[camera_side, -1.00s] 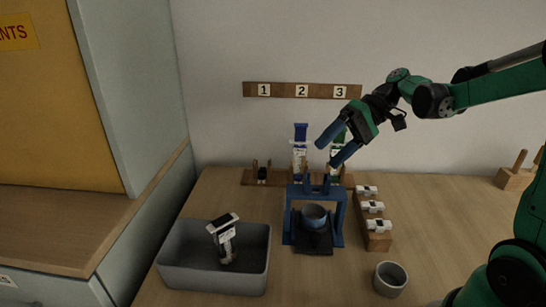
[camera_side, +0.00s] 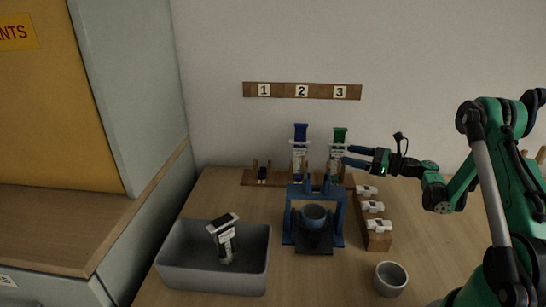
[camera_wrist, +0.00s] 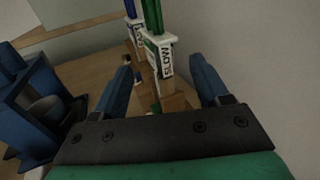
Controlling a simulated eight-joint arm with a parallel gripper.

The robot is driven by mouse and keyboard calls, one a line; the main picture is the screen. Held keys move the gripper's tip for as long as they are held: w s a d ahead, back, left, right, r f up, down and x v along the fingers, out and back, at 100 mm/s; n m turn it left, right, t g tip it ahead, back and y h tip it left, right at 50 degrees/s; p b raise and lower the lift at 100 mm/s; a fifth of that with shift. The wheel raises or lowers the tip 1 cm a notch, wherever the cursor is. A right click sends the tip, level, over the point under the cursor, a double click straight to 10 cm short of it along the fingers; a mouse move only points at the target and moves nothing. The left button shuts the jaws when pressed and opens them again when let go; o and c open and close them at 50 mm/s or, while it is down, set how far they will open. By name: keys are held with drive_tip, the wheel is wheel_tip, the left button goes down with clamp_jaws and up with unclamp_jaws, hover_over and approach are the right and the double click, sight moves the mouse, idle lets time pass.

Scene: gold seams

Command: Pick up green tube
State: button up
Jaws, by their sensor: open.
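The green tube (camera_side: 339,136) stands upright in the third place of the wooden rack at the back, under the number 3. In the wrist view my gripper (camera_wrist: 160,63) is open, with one blue finger on each side of the tube's line. I cannot tell whether a finger touches it.
A blue-capped tube (camera_side: 300,134) stands left of the green one. In front are a blue stand (camera_side: 289,216) with a cup (camera_side: 314,214), and a wooden block (camera_side: 377,241) with white pieces. A grey bin (camera_side: 185,268) holds a white-and-dark item (camera_side: 226,240). A grey cup (camera_side: 391,279) stands front right.

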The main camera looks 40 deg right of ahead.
sight(332, 150)
drive_tip(key=shift+w+a, duration=0.1)
drive_tip(key=shift+w, duration=0.1)
drive_tip(key=shift+x, duration=2.6)
drive_tip(key=shift+r, duration=0.1)
clamp_jaws()
